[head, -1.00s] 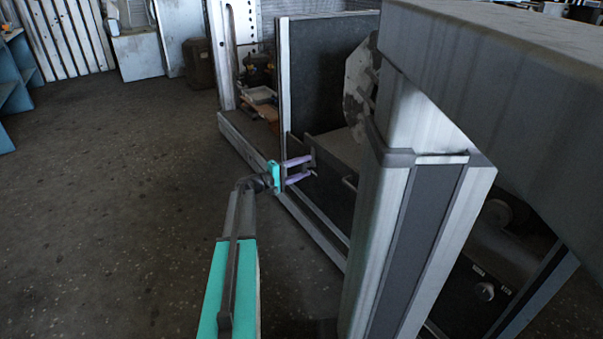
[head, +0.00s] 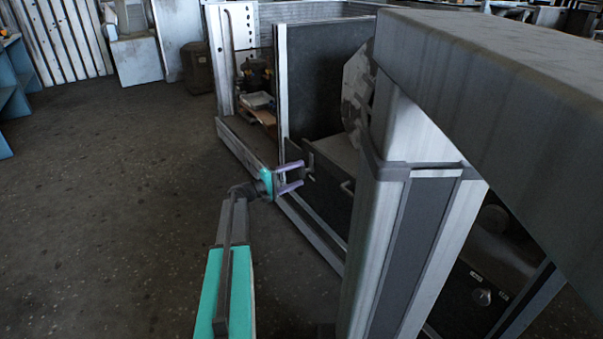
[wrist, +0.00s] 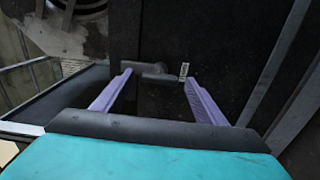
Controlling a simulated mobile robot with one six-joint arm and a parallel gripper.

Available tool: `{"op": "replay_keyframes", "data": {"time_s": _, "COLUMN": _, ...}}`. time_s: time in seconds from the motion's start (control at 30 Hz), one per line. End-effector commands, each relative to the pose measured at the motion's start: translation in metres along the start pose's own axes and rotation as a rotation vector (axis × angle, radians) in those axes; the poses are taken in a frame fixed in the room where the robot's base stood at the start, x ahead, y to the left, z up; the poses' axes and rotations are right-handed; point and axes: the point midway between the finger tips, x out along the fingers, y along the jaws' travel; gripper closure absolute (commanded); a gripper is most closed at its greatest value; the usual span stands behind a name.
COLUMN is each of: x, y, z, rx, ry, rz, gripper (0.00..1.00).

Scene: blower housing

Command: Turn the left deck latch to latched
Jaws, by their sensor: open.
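A dark grey latch handle (wrist: 152,70) is mounted on a black panel in the wrist view. In the head view, a small dark handle (head: 311,163) that looks like the same latch stands just right of my fingertips. My gripper (head: 302,174) is open and empty, its lilac fingers pointing at the panel. In the wrist view, my gripper (wrist: 158,79) spans most of the handle, with a gap between the fingers. I cannot tell whether they touch it.
A pale upright post (head: 378,240) and a heavy grey beam (head: 490,90) stand close on the right. The housing's lower frame rail (head: 310,232) runs below my gripper. A dark upright panel (head: 325,80) stands behind. The floor (head: 110,210) on the left is clear.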

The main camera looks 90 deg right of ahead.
Motion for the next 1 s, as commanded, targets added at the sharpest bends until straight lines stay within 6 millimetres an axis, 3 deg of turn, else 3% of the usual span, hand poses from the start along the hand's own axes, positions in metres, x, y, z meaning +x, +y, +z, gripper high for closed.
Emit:
{"op": "replay_keyframes", "data": {"time_s": 0.4, "x": -0.069, "y": 0.002, "z": 0.000, "rx": -0.001, "ry": 0.003, "rz": -0.001, "gripper": 0.34}}
{"op": "replay_keyframes", "data": {"time_s": 0.6, "x": -0.095, "y": 0.001, "z": 0.000, "rx": 0.000, "ry": 0.003, "rz": -0.002, "gripper": 0.34}}
{"op": "replay_keyframes", "data": {"time_s": 1.0, "x": -0.106, "y": -0.001, "z": 0.000, "rx": 0.001, "ry": 0.001, "rz": -0.001, "gripper": 0.34}}
